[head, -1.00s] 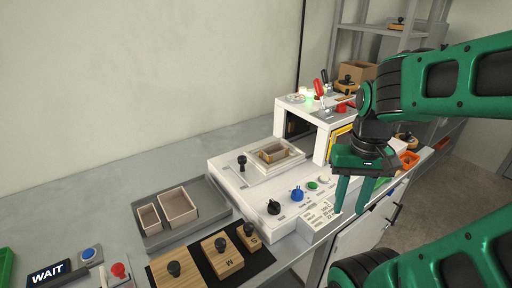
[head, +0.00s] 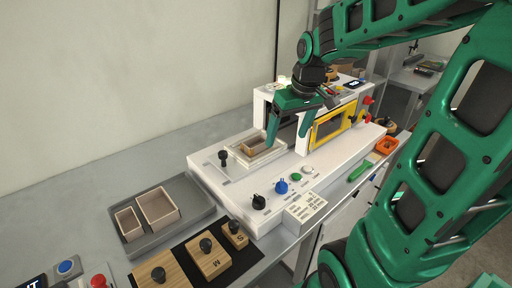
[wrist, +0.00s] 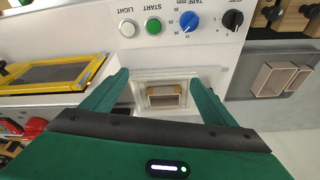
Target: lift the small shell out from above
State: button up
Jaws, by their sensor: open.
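A small open brown shell (head: 255,147) sits in the white framed recess on top of the white machine. In the wrist view the shell (wrist: 162,97) lies between and beyond my fingers, with a brown block-like part along one side. My gripper (head: 286,141) is open and empty, pointing down above the right side of the recess. Its fingers (wrist: 160,76) stand on either side of the recess in the wrist view, apart from the shell. My near finger partly covers the recess in the head view.
A grey tray (head: 187,225) at the left holds a narrow shell (head: 129,222) and a wider shell (head: 159,207). A black knob (head: 223,157) stands beside the recess. The white housing with a yellow-framed window (head: 327,126) rises close to my gripper. Wooden blocks lie in front.

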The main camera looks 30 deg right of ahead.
jog(key=w+a+n+t, duration=0.1)
jog(key=w+a+n, duration=0.1)
jog(key=w, duration=0.6)
send_near(257, 138)
jog(key=s+a+f, duration=0.2)
jog(key=shift+n+y, duration=0.3)
jog(key=shift+x, duration=2.9)
jog(key=shift+w+d, duration=0.15)
jog(key=shift+r, duration=0.1)
jog(key=c, duration=0.8)
